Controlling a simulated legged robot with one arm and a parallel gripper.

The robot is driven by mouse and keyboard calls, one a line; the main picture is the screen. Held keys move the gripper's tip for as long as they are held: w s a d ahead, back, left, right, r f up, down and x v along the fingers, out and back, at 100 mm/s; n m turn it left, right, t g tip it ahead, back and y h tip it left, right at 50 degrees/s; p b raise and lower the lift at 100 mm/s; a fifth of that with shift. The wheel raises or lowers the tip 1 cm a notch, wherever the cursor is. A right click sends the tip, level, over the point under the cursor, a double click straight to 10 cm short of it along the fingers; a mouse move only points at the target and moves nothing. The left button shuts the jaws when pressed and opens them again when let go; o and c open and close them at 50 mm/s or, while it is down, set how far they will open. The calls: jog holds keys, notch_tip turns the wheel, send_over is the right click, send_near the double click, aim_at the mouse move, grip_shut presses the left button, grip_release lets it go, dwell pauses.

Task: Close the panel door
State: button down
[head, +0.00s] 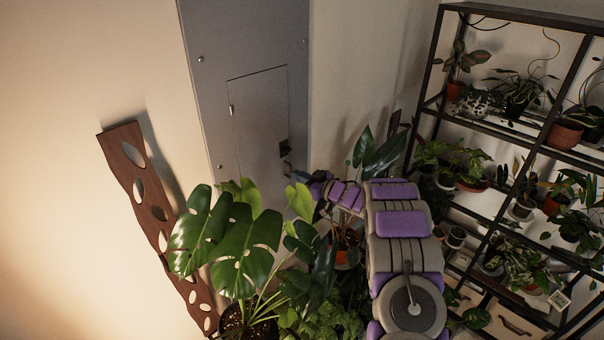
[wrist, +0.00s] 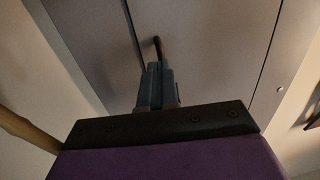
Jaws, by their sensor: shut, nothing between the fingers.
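The panel door (head: 258,120) is a grey rectangular door set in a tall grey metal panel (head: 208,60). A small hinge shows on its left edge, and a dark latch (head: 284,147) sits at its right edge. The door looks about flush with the panel, but I cannot tell whether a small gap is left. My gripper (head: 289,170) is at the door's lower right, just below the latch. In the wrist view my gripper (wrist: 156,68) is shut and empty, its tips close to a dark handle piece (wrist: 158,46). I cannot tell whether they touch.
A large monstera (head: 235,240) stands in front of the panel, below the door. Other leafy plants (head: 375,155) crowd beside my arm. A dark shelf rack (head: 436,60) full of potted plants stands at right. A brown perforated board (head: 125,150) leans on the left wall.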

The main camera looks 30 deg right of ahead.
jog(key=shift+w, duration=0.4)
jog(key=shift+r, duration=0.1)
jog(key=shift+a, duration=0.1)
